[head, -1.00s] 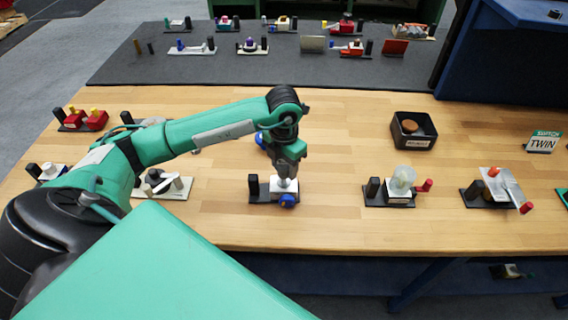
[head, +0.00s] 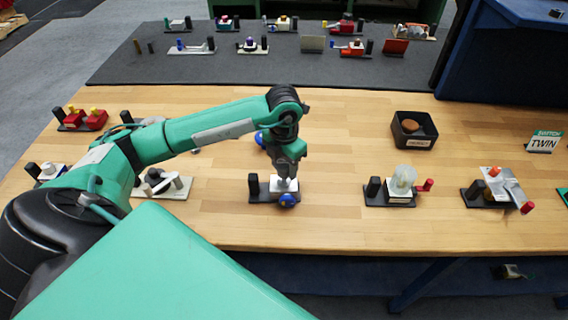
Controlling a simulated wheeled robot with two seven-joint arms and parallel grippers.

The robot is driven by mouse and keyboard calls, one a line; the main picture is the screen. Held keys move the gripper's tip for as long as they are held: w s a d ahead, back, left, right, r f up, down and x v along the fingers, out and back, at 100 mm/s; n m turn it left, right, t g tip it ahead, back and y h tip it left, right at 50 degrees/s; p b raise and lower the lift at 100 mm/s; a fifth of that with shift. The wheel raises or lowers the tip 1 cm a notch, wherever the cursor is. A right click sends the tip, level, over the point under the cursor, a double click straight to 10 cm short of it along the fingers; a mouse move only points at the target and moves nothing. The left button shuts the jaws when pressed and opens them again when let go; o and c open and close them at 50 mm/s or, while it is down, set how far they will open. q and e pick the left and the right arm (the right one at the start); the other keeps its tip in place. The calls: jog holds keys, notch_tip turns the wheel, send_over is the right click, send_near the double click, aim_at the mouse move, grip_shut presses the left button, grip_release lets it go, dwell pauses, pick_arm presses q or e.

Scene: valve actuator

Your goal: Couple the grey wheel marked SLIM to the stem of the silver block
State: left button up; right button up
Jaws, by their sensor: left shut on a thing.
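My left gripper (head: 287,180) points down over a pale silver block (head: 280,196) on a black base, near the front middle of the wooden table. It is shut on a small pale grey thing, apparently the grey wheel, right at the top of the block. The fingers hide most of the wheel and the stem. No SLIM marking can be read, and I cannot tell whether the wheel sits on the stem. A black post (head: 254,185) stands at the base's left end. My right gripper is not in view.
A black bin (head: 414,131) with a brown round piece stands behind to the right. A block with a translucent dome (head: 403,180) and a red-handled unit (head: 497,189) stand to the right. A blue round thing (head: 260,139) lies behind my gripper. The table between is clear.

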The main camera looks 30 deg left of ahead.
aim_at(284, 173)
pick_arm(q)
jog(key=shift+b, duration=0.5)
dwell(0.7)
jog(key=shift+f+b, duration=1.65)
jog(key=shift+f, duration=0.15)
jog(key=o, duration=1.1)
jog(key=shift+c, duration=0.2)
jog(key=shift+r, duration=0.15)
notch_tip(284, 173, up, 12)
jog(key=shift+w+f+b, duration=0.1)
jog(key=shift+b, duration=0.95)
jog(key=shift+r, duration=0.9)
